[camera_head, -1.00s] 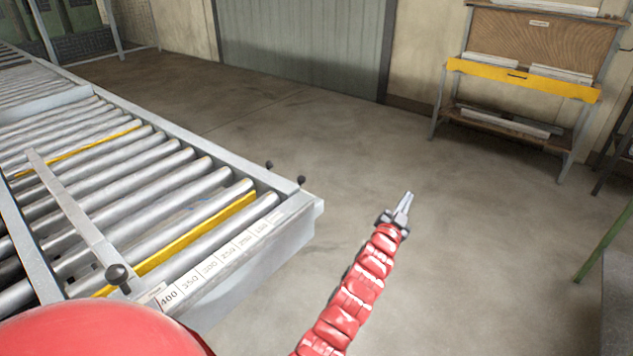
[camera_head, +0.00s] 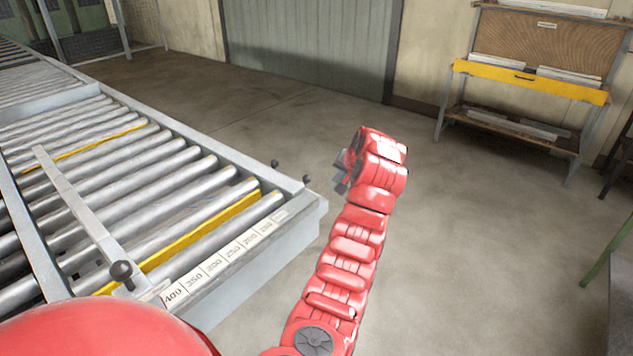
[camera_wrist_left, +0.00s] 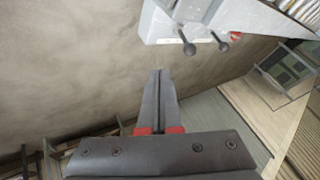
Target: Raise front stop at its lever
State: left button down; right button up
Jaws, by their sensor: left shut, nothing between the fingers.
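Two short levers with black ball knobs stick out at the right end of the roller bench: a rear lever (camera_head: 275,163) and a front lever (camera_head: 307,179). Both knobs also show in the left wrist view, one at left (camera_wrist_left: 189,48) and one at right (camera_wrist_left: 223,44). A yellow strip (camera_head: 200,232) lies between the rollers near the front edge, and a second yellow strip (camera_head: 90,148) lies farther back. My left gripper (camera_head: 341,186) is right of the front lever, apart from it, partly hidden by its wrist. In its wrist view the fingers (camera_wrist_left: 158,74) are shut and empty.
The roller bench (camera_head: 318,215) carries a number scale (camera_head: 225,255) along its front edge. A flat bar with a black knob (camera_head: 122,271) crosses the rollers. A yellow-edged rack (camera_head: 530,80) stands at back right. Open floor lies between.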

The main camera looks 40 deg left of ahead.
pick_arm(q)
jog(key=shift+f, duration=0.1)
jog(key=w+a+f+p, duration=0.1)
jog(key=a+f, duration=0.1)
jog(key=a, duration=0.1)
jog(key=w+a+f+p, duration=0.1)
jog(key=a+f+p, duration=0.1)
jog(key=a, duration=0.1)
jog(key=w+a+f+p, duration=0.1)
jog(key=a+f, duration=0.1)
jog(key=a, duration=0.1)
jog(key=shift+a+f+p, duration=0.1)
jog(key=shift+f+p, duration=0.2)
jog(key=shift+a, duration=0.1)
dwell(0.5)
